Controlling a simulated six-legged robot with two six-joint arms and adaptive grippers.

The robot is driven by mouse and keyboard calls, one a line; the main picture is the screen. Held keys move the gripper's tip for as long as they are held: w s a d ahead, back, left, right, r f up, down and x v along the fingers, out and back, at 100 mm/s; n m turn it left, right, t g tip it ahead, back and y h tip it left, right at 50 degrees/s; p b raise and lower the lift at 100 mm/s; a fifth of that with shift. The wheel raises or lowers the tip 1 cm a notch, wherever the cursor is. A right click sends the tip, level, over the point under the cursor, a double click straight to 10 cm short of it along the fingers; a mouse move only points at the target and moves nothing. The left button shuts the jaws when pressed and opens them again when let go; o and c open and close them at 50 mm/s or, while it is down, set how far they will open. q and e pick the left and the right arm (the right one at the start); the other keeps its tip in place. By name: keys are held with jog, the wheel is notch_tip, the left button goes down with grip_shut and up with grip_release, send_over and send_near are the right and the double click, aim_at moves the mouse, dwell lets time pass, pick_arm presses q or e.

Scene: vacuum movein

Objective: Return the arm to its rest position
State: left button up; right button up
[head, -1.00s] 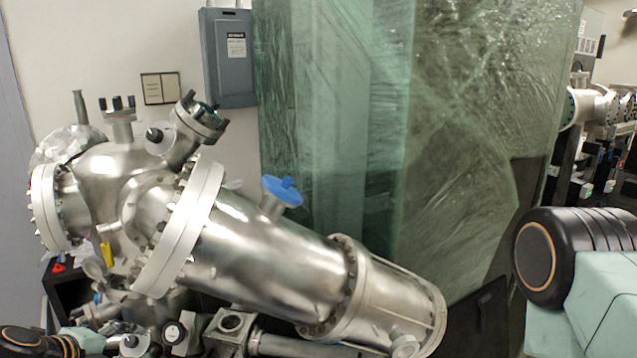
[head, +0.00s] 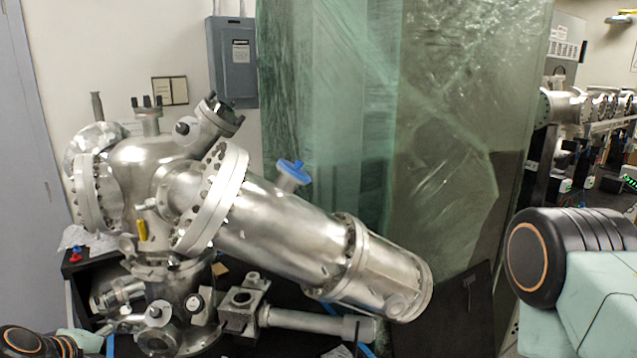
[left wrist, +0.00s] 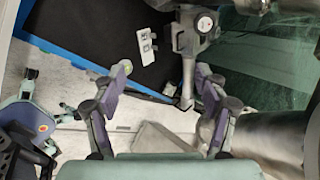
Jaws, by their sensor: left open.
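My left gripper (left wrist: 165,95) shows in the left wrist view with its two purple-grey fingers spread wide and nothing between them. In that view a metal tube with a round dial end (left wrist: 190,55) lies beyond the fingertips over a black table top. In the head view the left gripper is hidden; only a dark joint of my left arm (head: 38,342) shows at the bottom left corner. A dark joint and pale green link of my right arm (head: 545,255) show at the right edge. The right gripper is out of view.
A large steel vacuum chamber (head: 290,225) with flanges and a blue cap (head: 292,172) fills the left and middle. Green plastic sheeting (head: 440,130) hangs behind it. More steel piping (head: 570,105) stands at the back right. Pale floor (left wrist: 75,75) shows in the left wrist view.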

pick_arm(q)
jog(key=s+d+f+n+g+b, duration=0.2)
jog(key=s+d+f+n+b, duration=0.35)
jog(key=f+n, duration=0.55)
jog(key=s+d+f+n+g+b, duration=0.2)
jog(key=s+d+f+n+b, duration=0.4)
jog(key=f+n, duration=0.45)
jog(key=s+d+f+g+b, duration=0.1)
jog(key=s+f+g+b, duration=0.1)
jog(key=s+f+b, duration=0.5)
jog(key=s+d+f+g+y+b, duration=0.1)
jog(key=s+f+b, duration=0.5)
jog(key=s+f, duration=0.6)
jog(key=shift+s+d+f+g+b, duration=0.2)
jog(key=shift+d+f+g+b, duration=0.25)
jog(key=shift+d+g, duration=0.4)
pick_arm(e)
notch_tip(320, 180, down, 25)
jog(key=shift+w+f, duration=0.15)
jog(key=shift+w, duration=0.3)
